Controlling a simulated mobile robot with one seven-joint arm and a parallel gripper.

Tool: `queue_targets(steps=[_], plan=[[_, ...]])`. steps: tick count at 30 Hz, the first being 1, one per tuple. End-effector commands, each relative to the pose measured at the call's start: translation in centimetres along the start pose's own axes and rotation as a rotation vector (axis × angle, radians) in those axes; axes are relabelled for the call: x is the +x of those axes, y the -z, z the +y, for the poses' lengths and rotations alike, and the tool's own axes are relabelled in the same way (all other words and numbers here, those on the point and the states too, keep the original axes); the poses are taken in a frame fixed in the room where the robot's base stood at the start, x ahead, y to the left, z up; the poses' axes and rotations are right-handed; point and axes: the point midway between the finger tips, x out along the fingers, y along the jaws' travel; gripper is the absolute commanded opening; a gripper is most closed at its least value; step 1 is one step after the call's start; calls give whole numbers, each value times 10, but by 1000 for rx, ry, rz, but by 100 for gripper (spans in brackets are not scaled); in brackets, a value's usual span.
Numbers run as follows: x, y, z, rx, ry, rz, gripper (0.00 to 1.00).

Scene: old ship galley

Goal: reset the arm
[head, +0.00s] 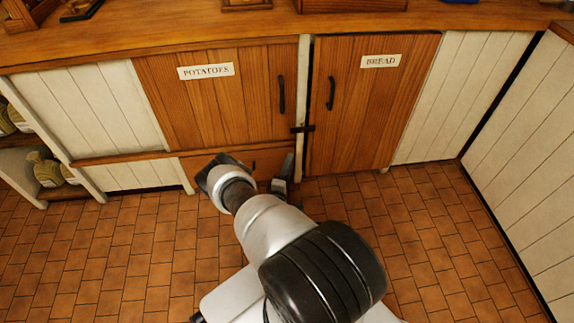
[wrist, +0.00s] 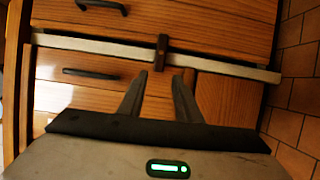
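My gripper (wrist: 161,73) shows in the wrist view with its two fingers apart and nothing between them. In the head view my arm reaches forward from the bottom centre, and part of my gripper (head: 281,178) shows low in front of the cabinet, near the pale post between the doors. The rest of the gripper is hidden behind my arm. The head view does not settle whether the gripper touches the cabinet front.
The POTATOES door (head: 225,105) and BREAD door (head: 365,115) look shut, with a dark latch (head: 303,129) on the post between them. A wooden counter (head: 180,32) runs above. Shelves with jars (head: 45,172) stand left. The tiled floor (head: 450,250) is clear at right.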

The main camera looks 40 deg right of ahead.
Motion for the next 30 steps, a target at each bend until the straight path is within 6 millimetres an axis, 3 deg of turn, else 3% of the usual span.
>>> queue_targets(steps=[23,26,30], plan=[[1,-1,0,1,1,0,31],[8,8,8,30,15,-2,31],[32,48,41,162,94,-5,31]])
